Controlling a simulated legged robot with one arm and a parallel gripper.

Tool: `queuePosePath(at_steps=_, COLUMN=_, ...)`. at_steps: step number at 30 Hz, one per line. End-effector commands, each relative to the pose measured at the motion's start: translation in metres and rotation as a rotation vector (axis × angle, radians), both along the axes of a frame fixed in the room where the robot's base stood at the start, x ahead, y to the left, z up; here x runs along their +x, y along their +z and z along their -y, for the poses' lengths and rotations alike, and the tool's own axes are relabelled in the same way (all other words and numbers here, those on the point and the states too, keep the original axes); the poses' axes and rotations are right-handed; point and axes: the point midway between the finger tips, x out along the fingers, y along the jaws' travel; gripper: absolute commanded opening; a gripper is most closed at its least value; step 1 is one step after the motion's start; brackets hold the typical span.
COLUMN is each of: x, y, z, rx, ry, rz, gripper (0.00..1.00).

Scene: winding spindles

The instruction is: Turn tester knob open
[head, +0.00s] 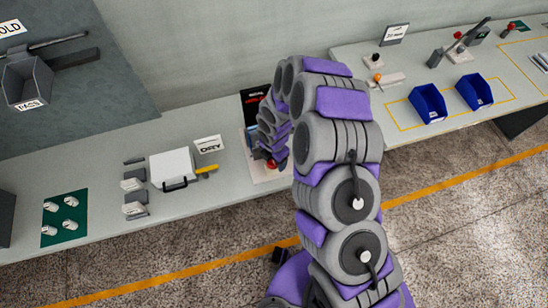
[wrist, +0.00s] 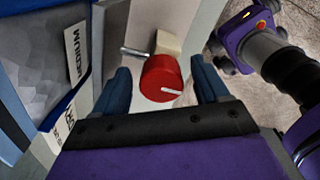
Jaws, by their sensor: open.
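The tester knob (wrist: 161,78) is a red round knob with a white pointer line, in the middle of the wrist view. The line points to the right in that view. My gripper (wrist: 162,84) is open, with one dark blue finger on each side of the knob and a gap on both sides. My arm hides much of the tester there.
Left of the tester are a DRY sign (head: 208,144), a white lidded box (head: 172,165) with a dark handle, and a green mat (head: 64,218) with several white pieces. Blue bins (head: 428,104) stand on the right bench. In the wrist view a MEDIUM label (wrist: 77,55) is at left.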

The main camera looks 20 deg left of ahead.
Motion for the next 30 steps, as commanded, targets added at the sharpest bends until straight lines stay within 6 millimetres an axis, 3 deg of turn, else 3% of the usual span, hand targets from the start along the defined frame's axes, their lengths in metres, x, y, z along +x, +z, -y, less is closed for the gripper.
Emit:
queuePosePath(at_steps=5, x=0.000, y=0.002, z=-0.001, rx=-0.001, ry=0.000, rz=-0.001, gripper=0.74)
queuePosePath(at_steps=11, x=0.000, y=0.021, z=0.000, rx=0.001, ry=0.000, rz=0.000, gripper=0.74)
queuePosePath(at_steps=30, x=0.001, y=0.139, z=0.000, rx=0.002, ry=-0.001, rz=0.001, gripper=0.74)
